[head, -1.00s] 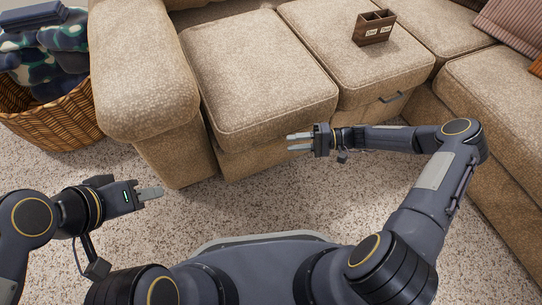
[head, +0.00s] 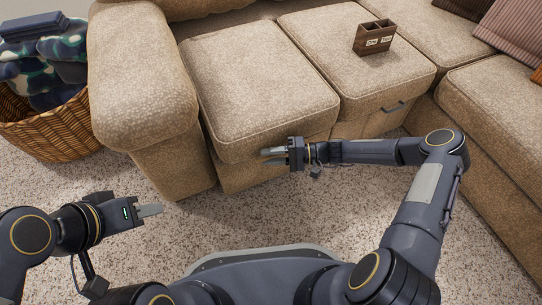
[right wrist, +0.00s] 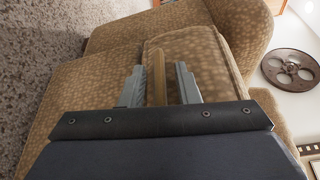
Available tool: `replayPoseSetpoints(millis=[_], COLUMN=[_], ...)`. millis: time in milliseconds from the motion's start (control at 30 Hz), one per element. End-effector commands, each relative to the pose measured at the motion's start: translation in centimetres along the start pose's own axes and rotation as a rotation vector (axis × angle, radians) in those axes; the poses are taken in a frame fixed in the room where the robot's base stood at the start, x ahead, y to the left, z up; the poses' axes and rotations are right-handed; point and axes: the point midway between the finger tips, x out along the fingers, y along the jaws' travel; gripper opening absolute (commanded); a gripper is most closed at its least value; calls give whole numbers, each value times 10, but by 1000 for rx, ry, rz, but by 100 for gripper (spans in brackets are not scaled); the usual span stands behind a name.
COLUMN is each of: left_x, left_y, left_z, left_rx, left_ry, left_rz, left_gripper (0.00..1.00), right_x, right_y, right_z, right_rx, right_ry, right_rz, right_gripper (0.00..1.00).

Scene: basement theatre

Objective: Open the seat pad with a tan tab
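The left seat pad (head: 250,85) of the beige sofa lies flat and closed on its base. A tan tab (right wrist: 157,65) shows in the right wrist view as a narrow strip at the pad's edge; in the head view I cannot make it out. My right gripper (head: 268,156) is at the front edge of this pad. Its two fingers stand apart on either side of the tab, with a visible gap at the right finger (right wrist: 188,85). My left gripper (head: 150,210) is over the carpet, away from the sofa; I cannot tell whether its fingers are apart.
A brown two-part caddy (head: 375,38) stands on the neighbouring seat pad (head: 350,75). A dark handle (head: 396,107) is on the front below it. A wicker basket (head: 55,130) with cloths stands left of the sofa arm (head: 140,85). The carpet in front is clear.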

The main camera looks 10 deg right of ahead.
Motion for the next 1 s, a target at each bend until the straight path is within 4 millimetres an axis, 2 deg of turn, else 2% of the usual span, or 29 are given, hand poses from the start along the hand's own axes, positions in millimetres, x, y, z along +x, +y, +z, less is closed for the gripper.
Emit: replayPoseSetpoints(millis=[33, 200, 467, 633, 767, 833, 1000], left_x=[0, 0, 0, -6, -20, -31, -68], left_y=[0, 0, 0, 3, 9, 14, 31], left_z=[0, 0, 0, -3, -10, -16, -34], left_rx=[0, 0, 0, 0, 0, 0, 0], left_ry=[0, 0, 0, 0, 0, 0, 0], left_rz=[0, 0, 0, 0, 0, 0, 0], left_gripper=[36, 36, 36, 36, 36, 36, 36], right_x=[0, 0, -1, -2, -4, -6, -12], right_y=[0, 0, 0, -8, -28, -45, -100], right_z=[0, 0, 0, 2, 8, 13, 26], right_rx=[0, 0, 0, 8, 30, 50, 123], right_ry=[0, 0, 0, 0, 1, -1, -2], right_rz=[0, 0, 0, 4, 15, 23, 54], right_gripper=[22, 0, 0, 0, 0, 0, 0])
